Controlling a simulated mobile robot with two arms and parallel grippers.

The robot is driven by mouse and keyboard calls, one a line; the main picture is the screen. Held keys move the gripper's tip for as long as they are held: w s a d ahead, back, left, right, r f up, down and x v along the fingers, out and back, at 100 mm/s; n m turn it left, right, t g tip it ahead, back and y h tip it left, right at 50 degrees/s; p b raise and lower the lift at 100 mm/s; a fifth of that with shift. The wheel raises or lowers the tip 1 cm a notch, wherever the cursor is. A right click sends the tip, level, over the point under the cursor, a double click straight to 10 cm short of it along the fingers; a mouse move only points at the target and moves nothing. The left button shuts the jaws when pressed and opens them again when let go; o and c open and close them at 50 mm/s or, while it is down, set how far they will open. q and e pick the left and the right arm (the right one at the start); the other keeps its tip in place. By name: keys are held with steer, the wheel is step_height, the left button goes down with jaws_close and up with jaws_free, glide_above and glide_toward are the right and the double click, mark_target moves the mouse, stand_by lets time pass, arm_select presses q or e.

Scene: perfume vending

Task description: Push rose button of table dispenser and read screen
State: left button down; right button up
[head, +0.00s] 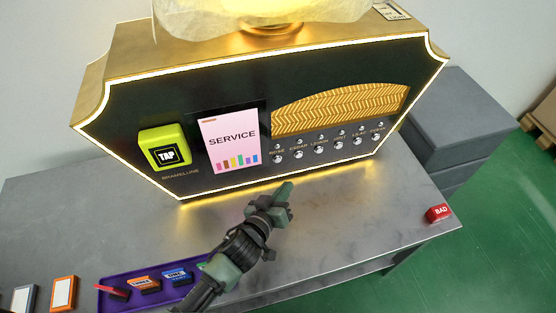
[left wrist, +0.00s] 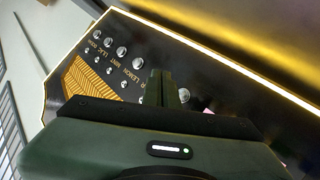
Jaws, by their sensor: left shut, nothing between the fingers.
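The table dispenser (head: 330,75) has a black front with a lit edge. Its silver buttons stand in a row at lower right; the rose button (head: 277,159) is leftmost. The screen (head: 230,140) left of the buttons is pink and reads SERVICE over several coloured bars. My left gripper (head: 285,190) is shut and empty, just below and in front of the rose button, apparently apart from it. In the left wrist view its fingers (left wrist: 168,88) point at the panel and cover part of the button row (left wrist: 122,51). My right gripper is not in view.
A lime TAP reader (head: 165,150) is on the panel's left. A purple tray (head: 195,284) with several small cards lies on the grey table (head: 370,215) at front left, with more cards beside it. A red BAD block (head: 438,213) sits near the right edge.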

mark_target(284, 159)
arm_select(q)
steer(key=w+a, duration=0.2)
steer(key=w, duration=0.3)
steer(key=shift+w, duration=0.35)
steer(key=shift+w, duration=0.1)
stand_by(1.7)
steer(key=shift+w, duration=0.3)
steer(key=shift+w+a, duration=0.25)
steer(key=shift+w, duration=0.15)
stand_by(0.7)
steer(key=shift+s, duration=0.1)
steer(key=shift+s+d+p, duration=0.3)
steer(key=shift+s+p, duration=0.05)
steer(key=shift+s, duration=0.4)
